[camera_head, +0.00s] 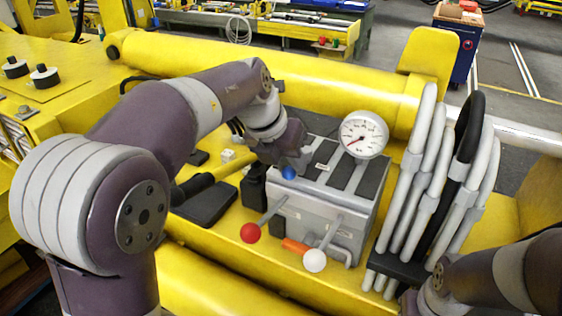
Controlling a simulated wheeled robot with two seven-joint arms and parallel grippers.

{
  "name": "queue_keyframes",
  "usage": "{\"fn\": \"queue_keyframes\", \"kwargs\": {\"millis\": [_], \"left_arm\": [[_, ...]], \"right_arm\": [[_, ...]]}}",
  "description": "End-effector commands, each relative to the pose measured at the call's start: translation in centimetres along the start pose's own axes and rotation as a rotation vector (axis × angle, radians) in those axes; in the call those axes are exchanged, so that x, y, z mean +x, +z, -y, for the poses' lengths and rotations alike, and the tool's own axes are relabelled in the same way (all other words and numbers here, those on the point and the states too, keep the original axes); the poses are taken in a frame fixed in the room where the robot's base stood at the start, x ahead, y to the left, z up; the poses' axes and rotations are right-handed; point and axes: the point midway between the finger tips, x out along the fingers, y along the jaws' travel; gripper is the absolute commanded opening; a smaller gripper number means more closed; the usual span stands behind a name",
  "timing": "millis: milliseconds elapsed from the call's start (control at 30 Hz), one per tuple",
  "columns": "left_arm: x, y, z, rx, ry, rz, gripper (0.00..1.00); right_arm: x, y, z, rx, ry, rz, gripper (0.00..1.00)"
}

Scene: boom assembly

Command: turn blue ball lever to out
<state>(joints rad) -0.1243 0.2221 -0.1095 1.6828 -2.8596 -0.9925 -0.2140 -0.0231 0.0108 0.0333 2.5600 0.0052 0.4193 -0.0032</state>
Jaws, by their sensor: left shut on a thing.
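The blue ball lever's knob (289,172) shows at the left end of the grey control box (322,212), below my left gripper (290,158). My left gripper is shut on the blue ball lever, and its fingers and wrist hide most of the lever. A red ball lever (250,232) and a white ball lever (315,260) stick out from the front of the same box. My right arm comes in at the lower right, and its gripper is not clearly seen.
A round pressure gauge (363,134) stands on top of the box. Grey and black hoses (440,180) rise to its right. A thick yellow cylinder (290,75) runs behind. An orange handle (300,247) lies low on the box's front.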

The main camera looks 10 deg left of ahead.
Motion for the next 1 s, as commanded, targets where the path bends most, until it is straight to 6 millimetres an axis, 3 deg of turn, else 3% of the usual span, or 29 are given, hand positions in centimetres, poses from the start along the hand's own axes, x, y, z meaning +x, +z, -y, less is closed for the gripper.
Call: {"fn": "queue_keyframes", "kwargs": {"millis": [333, 367, 400, 433, 767, 867, 1000], "left_arm": [[0.1, 0.0, 0.0, -0.001, 0.001, 0.0, 0.0], [0.1, 0.0, 0.0, -0.001, 0.001, 0.0, 0.35], [0.1, 0.0, 0.0, -0.001, 0.001, 0.0, 0.48], [0.1, 0.0, 0.0, -0.001, 0.001, 0.0, 0.53], [-0.6, 0.1, 0.0, -0.001, 0.0, 0.001, 0.53], [-2.5, 0.1, -0.1, 0.0, -0.002, 0.006, 0.53], [-6.4, 0.1, -0.2, -0.001, -0.005, 0.007, 0.53]], "right_arm": [[0.0, 0.0, 0.0, 0.0, 0.0, 0.0, 0.43], [0.0, 0.0, 0.0, 0.0, 0.0, 0.0, 0.43], [0.0, 0.0, 0.0, 0.0, 0.0, 0.0, 0.43], [0.0, 0.0, 0.0, 0.0, 0.0, 0.0, 0.43], [0.0, 0.0, 0.0, 0.0, 0.0, 0.0, 0.43], [0.0, 0.0, 0.0, 0.0, 0.0, 0.0, 0.43], [0.0, 0.0, 0.0, 0.0, 0.0, 0.0, 0.43]]}}
